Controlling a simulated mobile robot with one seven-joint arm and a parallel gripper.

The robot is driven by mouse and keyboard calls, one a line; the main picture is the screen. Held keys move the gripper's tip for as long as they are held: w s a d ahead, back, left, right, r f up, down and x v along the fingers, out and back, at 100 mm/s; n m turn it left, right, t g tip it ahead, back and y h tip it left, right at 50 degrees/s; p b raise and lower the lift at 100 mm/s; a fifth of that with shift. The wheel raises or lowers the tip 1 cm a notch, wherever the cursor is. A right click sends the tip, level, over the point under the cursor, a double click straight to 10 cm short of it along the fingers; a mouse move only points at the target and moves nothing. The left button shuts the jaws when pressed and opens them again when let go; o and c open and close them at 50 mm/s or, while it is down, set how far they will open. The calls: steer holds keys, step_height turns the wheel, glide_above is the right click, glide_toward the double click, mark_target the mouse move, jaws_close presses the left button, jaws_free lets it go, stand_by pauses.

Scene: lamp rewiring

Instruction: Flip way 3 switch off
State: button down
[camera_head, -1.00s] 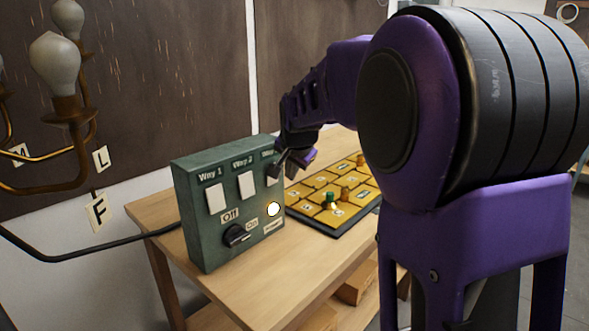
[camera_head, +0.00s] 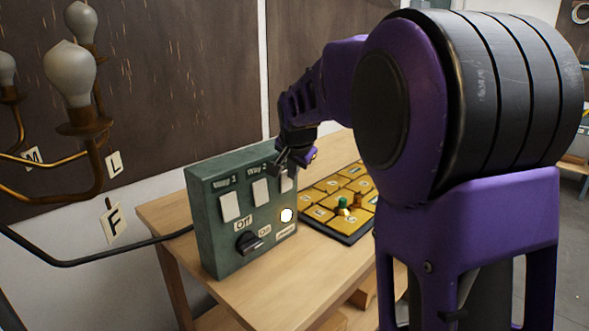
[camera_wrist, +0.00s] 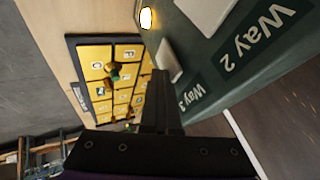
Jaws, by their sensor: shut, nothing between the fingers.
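The green switch box (camera_head: 207,240) stands on the wooden bench with three white rocker switches on its face. The way 3 switch (camera_head: 288,183) is the rightmost, partly hidden behind my gripper in the head view. In the wrist view the way 3 switch (camera_wrist: 169,60) shows beside the fingers, near its Way 3 label (camera_wrist: 190,97). I cannot tell which way it is tipped. My gripper (camera_head: 279,168) is shut and empty, its fingertips at the upper part of that switch. The wrist view shows the closed fingers (camera_wrist: 160,82) close to the box face; contact is unclear.
The way 1 switch (camera_head: 229,206) and way 2 switch (camera_head: 260,192) sit to the left. Below are a black rotary knob (camera_head: 248,242) and a lit round lamp (camera_head: 287,215). A dark tray of yellow tiles (camera_head: 345,239) lies right of the box. A bulb fixture (camera_head: 83,123) stands left.

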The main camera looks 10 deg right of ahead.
steer(key=shift+w+a, duration=0.1)
steer(key=shift+r, duration=0.1)
steer(key=shift+r+p, duration=0.4)
steer(key=shift+r, duration=0.35)
